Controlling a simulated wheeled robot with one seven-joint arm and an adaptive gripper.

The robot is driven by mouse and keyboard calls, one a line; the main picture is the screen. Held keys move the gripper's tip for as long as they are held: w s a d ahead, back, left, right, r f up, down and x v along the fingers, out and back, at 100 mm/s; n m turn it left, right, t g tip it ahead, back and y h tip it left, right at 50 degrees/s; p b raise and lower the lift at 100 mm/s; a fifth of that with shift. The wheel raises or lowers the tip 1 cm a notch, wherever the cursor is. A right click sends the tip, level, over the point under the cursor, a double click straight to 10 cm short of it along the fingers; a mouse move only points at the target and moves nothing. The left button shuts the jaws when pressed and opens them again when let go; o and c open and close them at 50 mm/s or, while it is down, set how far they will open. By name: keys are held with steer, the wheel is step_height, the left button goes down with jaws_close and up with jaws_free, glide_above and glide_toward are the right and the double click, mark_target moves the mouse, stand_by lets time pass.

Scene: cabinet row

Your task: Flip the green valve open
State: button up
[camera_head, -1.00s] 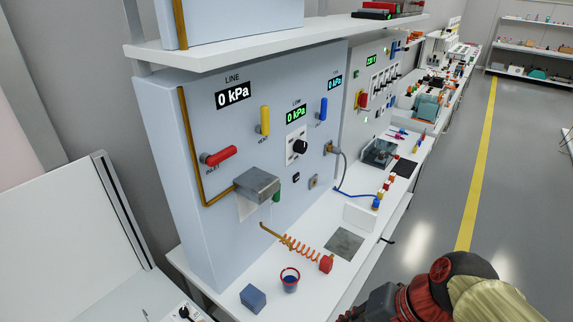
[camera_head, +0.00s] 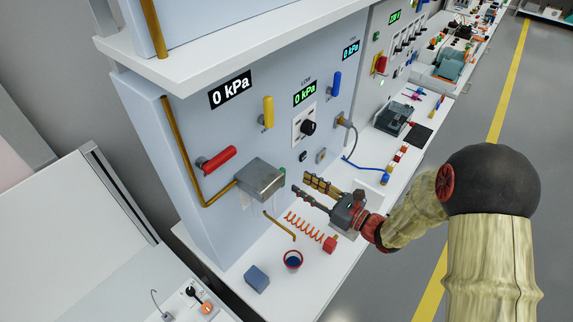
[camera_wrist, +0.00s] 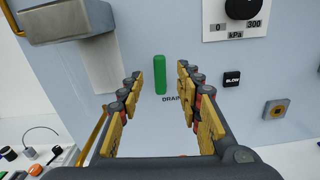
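The green valve handle (camera_wrist: 160,75) stands upright on the light blue panel above the label "DRAIN" in the wrist view. In the head view only a small part of the green valve (camera_head: 283,170) shows behind the grey metal box (camera_head: 260,180). My gripper (camera_head: 305,187) points at the panel with its fingers apart and nothing between them. In the wrist view the gripper (camera_wrist: 158,95) frames the green handle between its two fingers, with the handle beyond the fingertips and apparently untouched.
The metal box (camera_wrist: 68,20) juts out at upper left of the handle. A red lever (camera_head: 216,159), yellow lever (camera_head: 268,112) and blue lever (camera_head: 334,84) are on the panel. An orange coil (camera_head: 303,227), red-rimmed cup (camera_head: 293,261) and blue block (camera_head: 257,279) lie on the bench below.

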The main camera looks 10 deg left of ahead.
steer(key=x, duration=0.7)
steer(key=shift+w+a+b, duration=0.15)
steer(key=shift+a+b, duration=0.1)
steer(key=shift+b, duration=0.2)
steer(key=c, duration=0.4)
jaws_close()
